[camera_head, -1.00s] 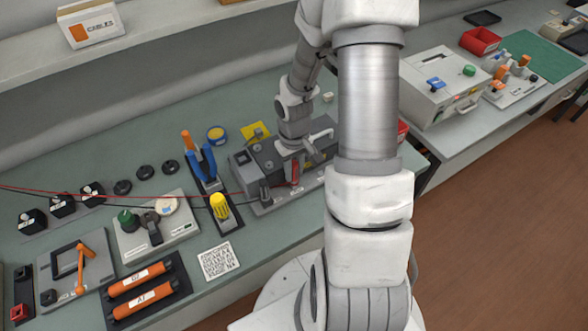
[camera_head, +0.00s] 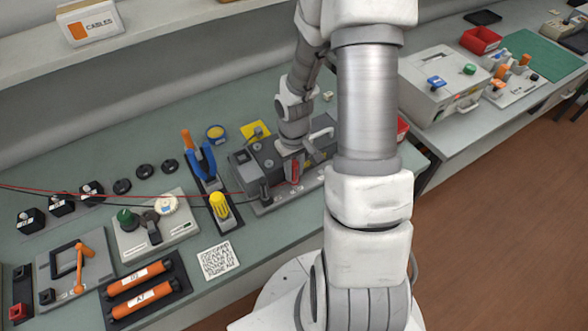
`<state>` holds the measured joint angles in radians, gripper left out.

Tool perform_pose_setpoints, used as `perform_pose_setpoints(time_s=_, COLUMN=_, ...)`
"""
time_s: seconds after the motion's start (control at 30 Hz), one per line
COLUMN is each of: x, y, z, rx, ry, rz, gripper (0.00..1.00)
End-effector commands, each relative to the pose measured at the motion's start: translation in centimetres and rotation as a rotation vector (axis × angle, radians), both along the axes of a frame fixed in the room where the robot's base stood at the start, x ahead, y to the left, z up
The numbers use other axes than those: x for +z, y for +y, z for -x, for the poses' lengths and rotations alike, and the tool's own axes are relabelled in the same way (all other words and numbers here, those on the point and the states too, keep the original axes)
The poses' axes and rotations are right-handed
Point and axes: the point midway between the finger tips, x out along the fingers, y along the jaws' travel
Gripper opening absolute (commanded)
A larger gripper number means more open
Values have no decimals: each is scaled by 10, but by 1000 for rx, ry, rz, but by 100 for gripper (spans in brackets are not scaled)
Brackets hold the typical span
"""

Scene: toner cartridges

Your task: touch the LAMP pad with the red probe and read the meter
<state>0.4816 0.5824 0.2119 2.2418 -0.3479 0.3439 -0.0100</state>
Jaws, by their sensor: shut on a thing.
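The red probe (camera_head: 295,173) stands roughly upright at the front of a grey instrument box (camera_head: 246,173) in the head view. My gripper (camera_head: 293,160) is shut on its upper end, seen from behind and small. A red lead runs from the left across the bench towards the box. A black probe (camera_head: 265,189) stands to the left of the red one, apart from it. The probe tip and what it touches are too small to tell. I cannot read a LAMP label or any meter reading; my arm covers the right of the box.
Left of the box stand blue-handled pliers (camera_head: 207,160) and a yellow-handled tool (camera_head: 219,204). A knobbed panel (camera_head: 128,238), a tray with orange cartridges (camera_head: 142,292) and a printed card (camera_head: 217,261) lie nearer. A white box (camera_head: 433,88) stands on the right bench.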

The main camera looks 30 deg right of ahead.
Motion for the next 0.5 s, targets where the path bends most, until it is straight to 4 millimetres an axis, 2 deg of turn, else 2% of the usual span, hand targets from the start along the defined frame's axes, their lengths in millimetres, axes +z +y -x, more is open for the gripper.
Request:
perform_pose_setpoints(time_s=0.17, x=3, y=0, z=1, rx=-1, ry=2, rz=-1, gripper=0)
perform_pose_setpoints(time_s=0.5, x=30, y=0, z=1, rx=-2, ry=2, rz=-1, gripper=0)
